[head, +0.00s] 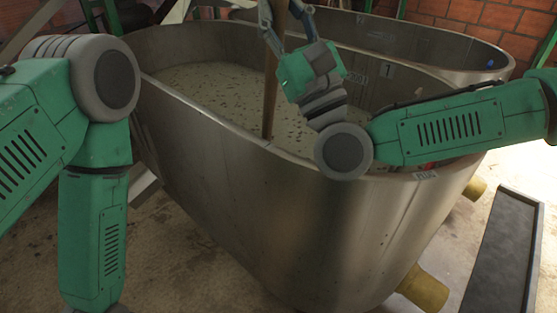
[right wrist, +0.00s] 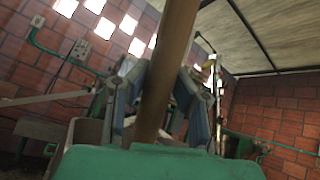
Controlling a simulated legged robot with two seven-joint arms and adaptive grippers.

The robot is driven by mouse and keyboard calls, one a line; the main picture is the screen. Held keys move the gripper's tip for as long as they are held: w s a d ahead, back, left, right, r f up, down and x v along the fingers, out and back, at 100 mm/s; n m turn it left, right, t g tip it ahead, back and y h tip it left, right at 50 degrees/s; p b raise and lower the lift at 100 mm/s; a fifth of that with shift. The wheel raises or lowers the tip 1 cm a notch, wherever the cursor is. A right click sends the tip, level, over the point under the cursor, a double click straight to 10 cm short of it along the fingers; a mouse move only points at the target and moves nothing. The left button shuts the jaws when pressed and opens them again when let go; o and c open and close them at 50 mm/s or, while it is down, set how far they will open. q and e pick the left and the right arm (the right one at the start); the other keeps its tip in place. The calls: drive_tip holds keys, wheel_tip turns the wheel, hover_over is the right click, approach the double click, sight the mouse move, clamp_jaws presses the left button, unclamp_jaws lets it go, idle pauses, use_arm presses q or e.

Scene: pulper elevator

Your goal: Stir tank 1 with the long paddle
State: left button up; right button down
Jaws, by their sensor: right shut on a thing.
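The paddle shows as a long wooden shaft (head: 270,95) standing nearly upright, its lower end hidden in the pale, speckled liquid (head: 215,90) of the near steel tank (head: 240,190). A small tag marked 1 (head: 387,70) shows on the steel beyond the liquid. My right gripper (head: 286,16) reaches over the near rim and is shut on the shaft above the tank. The right wrist view shows its fingers (right wrist: 160,95) on both sides of the shaft (right wrist: 168,55). My left arm hangs bent at the left; its gripper is out of view.
A second steel tank (head: 440,45) stands behind the near one. Yellowish stubs (head: 424,288) stick out low on the near tank's right side. A dark, low tray-like object (head: 508,250) lies on the floor at right. Brick walls (head: 480,18) stand behind.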

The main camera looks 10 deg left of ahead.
drive_tip(key=s+d, duration=1.1)
drive_tip(key=d, duration=0.5)
drive_tip(key=shift+s+b, duration=0.25)
drive_tip(key=shift+b, duration=0.15)
drive_tip(key=shift+w+a, duration=0.1)
drive_tip(key=shift+a, duration=0.05)
drive_tip(key=w+a+b, duration=0.1)
drive_tip(key=w+a, duration=1.2)
drive_tip(key=a, duration=0.5)
drive_tip(key=shift+b, duration=0.4)
drive_tip(key=shift+s+d, duration=0.1)
drive_tip(key=s+d, duration=1.3)
drive_tip(key=d, duration=0.5)
drive_tip(key=shift+b, duration=0.45)
